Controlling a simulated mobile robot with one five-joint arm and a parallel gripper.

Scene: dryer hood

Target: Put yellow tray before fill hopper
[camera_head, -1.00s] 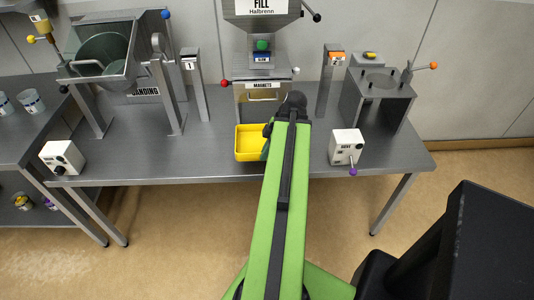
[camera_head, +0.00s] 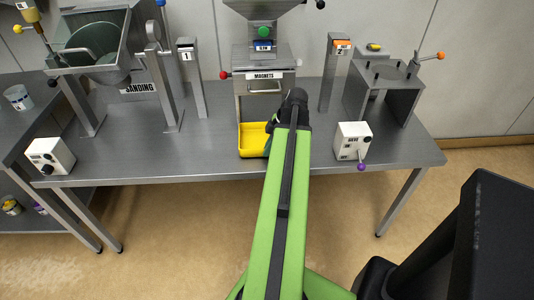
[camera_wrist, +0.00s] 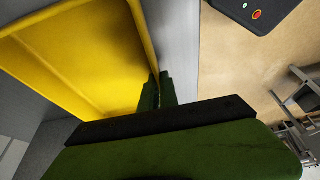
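The yellow tray (camera_head: 253,140) is at the front edge of the grey table, just in front of the magnets drawer box below the fill hopper (camera_head: 262,6). My gripper (camera_head: 268,140) is at the tray's right side, partly hidden by my arm. In the wrist view the tray (camera_wrist: 85,55) fills the upper left. My gripper's two green fingers (camera_wrist: 160,90) are close together at the tray's corner, with its wall between them. Whether the tray rests fully on the table is hard to tell.
A white box with a purple knob (camera_head: 352,141) stands right of the tray. Post 1 (camera_head: 191,80) and post 2 (camera_head: 336,75) flank the hopper. Another white box (camera_head: 50,156) is at the far left. Table left of the tray is clear.

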